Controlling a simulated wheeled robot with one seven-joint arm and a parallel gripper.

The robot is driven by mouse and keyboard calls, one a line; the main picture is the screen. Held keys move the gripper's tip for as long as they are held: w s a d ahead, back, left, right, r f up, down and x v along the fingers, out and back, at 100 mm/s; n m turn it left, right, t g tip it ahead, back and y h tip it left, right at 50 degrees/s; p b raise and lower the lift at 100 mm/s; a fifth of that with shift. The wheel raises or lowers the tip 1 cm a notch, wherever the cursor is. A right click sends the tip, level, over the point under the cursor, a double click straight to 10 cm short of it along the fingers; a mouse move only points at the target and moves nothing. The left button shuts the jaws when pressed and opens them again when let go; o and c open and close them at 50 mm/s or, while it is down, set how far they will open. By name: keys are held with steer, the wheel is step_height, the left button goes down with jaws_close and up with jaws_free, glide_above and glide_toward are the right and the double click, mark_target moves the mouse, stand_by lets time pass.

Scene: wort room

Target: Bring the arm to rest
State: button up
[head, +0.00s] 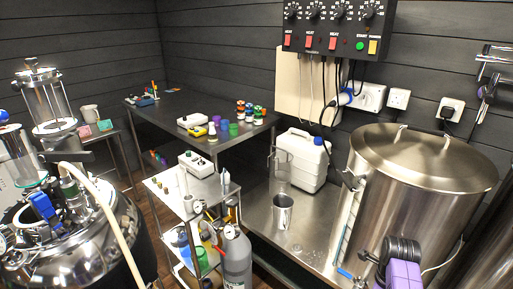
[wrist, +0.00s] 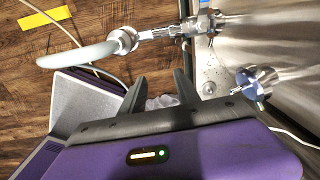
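My gripper (wrist: 158,82) shows in the wrist view with its two dark fingers apart and nothing held between them. Its purple body with a small lit display fills the bottom of that view. A whitish, crumpled-looking patch (wrist: 163,102) shows beyond the gap between the fingers; I cannot tell what it is. In the head view a purple and black part of my arm stands at the lower right, in front of the large steel kettle (head: 425,195). The fingers cannot be made out clearly there.
In the wrist view a pale hose (wrist: 85,55) with a metal fitting (wrist: 185,28) and a steel knob-like part (wrist: 258,82) lie close beyond the fingers. A steel cup (head: 283,212) and a white jerrycan (head: 302,160) stand on the bench left of the kettle. A gas cylinder (head: 236,258) stands by the cart.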

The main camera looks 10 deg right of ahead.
steer(key=s+a+f+n+t+h, duration=0.4)
steer(key=s+f+n, duration=0.4)
steer(key=s+n, duration=0.4)
steer(key=s+a+r+n+t+y, duration=0.1)
steer(key=s+a+r+n+t, duration=0.25)
steer(key=s, duration=0.35)
steer(key=s+a+r+n+t+y, duration=0.1)
steer(key=s+a+r+n+t, duration=0.2)
steer(key=r, duration=1)
steer(key=s+a+r+n+t+y, duration=0.2)
steer(key=s+a+r+n+t, duration=0.2)
steer(key=s+a+r+n, duration=0.5)
steer(key=s+a+r, duration=0.2)
steer(key=a+r, duration=0.1)
steer(key=r, duration=0.2)
steer(key=shift+s+r, duration=0.2)
